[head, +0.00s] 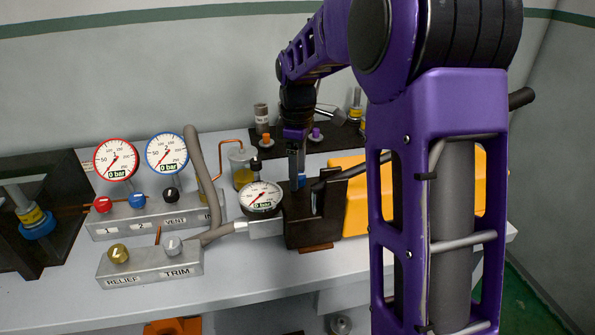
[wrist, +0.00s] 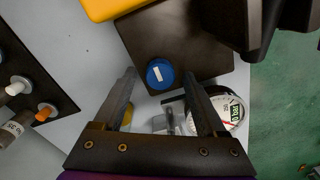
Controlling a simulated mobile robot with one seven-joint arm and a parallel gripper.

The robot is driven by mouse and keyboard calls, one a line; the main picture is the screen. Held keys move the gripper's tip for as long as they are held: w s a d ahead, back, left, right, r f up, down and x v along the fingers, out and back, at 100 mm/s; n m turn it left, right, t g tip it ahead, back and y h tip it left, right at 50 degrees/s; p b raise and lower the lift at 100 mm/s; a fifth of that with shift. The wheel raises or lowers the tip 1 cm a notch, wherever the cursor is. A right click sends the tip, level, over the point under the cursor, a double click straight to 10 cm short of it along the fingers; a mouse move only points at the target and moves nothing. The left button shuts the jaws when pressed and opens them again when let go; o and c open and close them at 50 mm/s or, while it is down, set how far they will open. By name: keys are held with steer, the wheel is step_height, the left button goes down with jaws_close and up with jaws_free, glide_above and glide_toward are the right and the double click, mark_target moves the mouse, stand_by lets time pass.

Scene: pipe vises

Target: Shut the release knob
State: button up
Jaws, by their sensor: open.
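A round blue knob (wrist: 160,74) with a white bar mark sits on top of a dark block (wrist: 180,38) in the wrist view. In the head view, the blue knob (head: 302,179) is partly hidden behind my gripper. No label shows on it, so I cannot tell if it is the release knob. My gripper (wrist: 160,76) is open and empty, pointing down at the block. In the wrist view the knob lies between its two fingertips. I cannot tell whether the fingers touch it. In the head view my gripper (head: 293,184) is over the dark block.
A gauge (head: 261,197) reading 0 bar stands left of the block. A RELIEF and TRIM manifold (head: 150,264) and a VENT manifold (head: 155,215) with two gauges stand further left. An orange body (head: 345,170) lies behind. Small knobs (head: 266,140) stand at the back.

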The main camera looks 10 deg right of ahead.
jaws_close()
stand_by(0.3)
steer(key=shift+r+m, duration=0.1)
steer(key=shift+m, duration=0.3)
steer(key=m+p, duration=0.2)
steer(key=m, duration=0.1)
steer(key=shift+m, duration=0.3)
steer(key=m+p, duration=0.2)
steer(key=m, duration=0.2)
steer(key=shift+m, duration=0.3)
steer(key=m+p, duration=0.1)
steer(key=m, duration=0.3)
steer(key=shift+p, duration=0.35)
steer(key=shift+d+m+p, duration=0.1)
steer(key=shift+m+p, duration=0.5)
steer(key=shift+m, duration=1.9)
